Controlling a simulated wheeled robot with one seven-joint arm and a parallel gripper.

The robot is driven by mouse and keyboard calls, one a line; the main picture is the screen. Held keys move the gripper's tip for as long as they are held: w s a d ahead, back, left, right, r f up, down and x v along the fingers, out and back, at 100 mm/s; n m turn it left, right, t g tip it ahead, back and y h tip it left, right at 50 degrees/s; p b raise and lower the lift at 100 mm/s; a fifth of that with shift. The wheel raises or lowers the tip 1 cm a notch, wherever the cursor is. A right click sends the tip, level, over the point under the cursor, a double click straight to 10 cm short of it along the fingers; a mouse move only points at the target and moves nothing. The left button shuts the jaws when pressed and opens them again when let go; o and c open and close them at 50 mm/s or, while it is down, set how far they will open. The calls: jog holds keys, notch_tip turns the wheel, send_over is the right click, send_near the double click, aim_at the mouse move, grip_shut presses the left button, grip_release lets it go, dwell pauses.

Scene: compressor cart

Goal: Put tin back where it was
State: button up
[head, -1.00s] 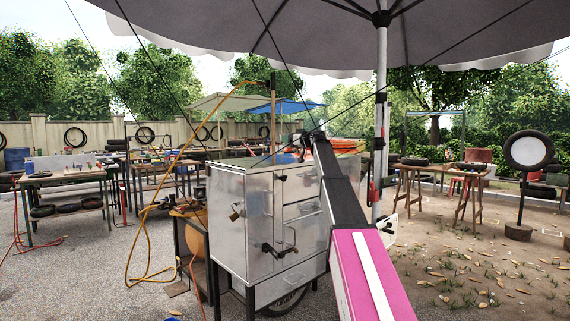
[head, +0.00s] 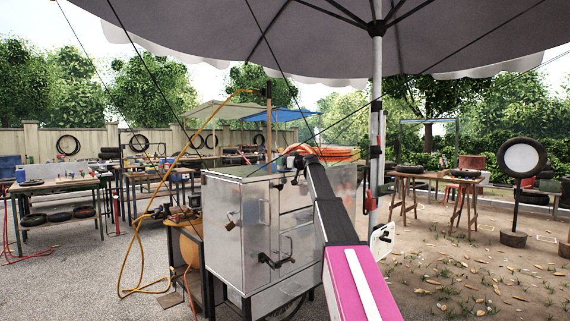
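I cannot make out the tin in the head view. The metal compressor cart (head: 233,222) stands in front of me, with a silver cabinet body, drawers, handles and a padlock. My arm reaches away from me over the cart's right part. My gripper (head: 299,152) is at the far end of the arm, around the cart's top. It is small and partly hidden by my own arm, so its fingers and anything between them cannot be told.
An umbrella pole (head: 377,120) stands close to the right of my arm. An orange hose (head: 141,235) hangs left of the cart. Work tables with tyres (head: 60,183) stand at the left, and a wooden table (head: 436,174) at the right. The leaf-strewn ground at the right front is open.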

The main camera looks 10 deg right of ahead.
jog(key=shift+f, duration=0.25)
jog(key=o, duration=1)
jog(key=shift+r, duration=0.1)
jog(key=v, duration=1.2)
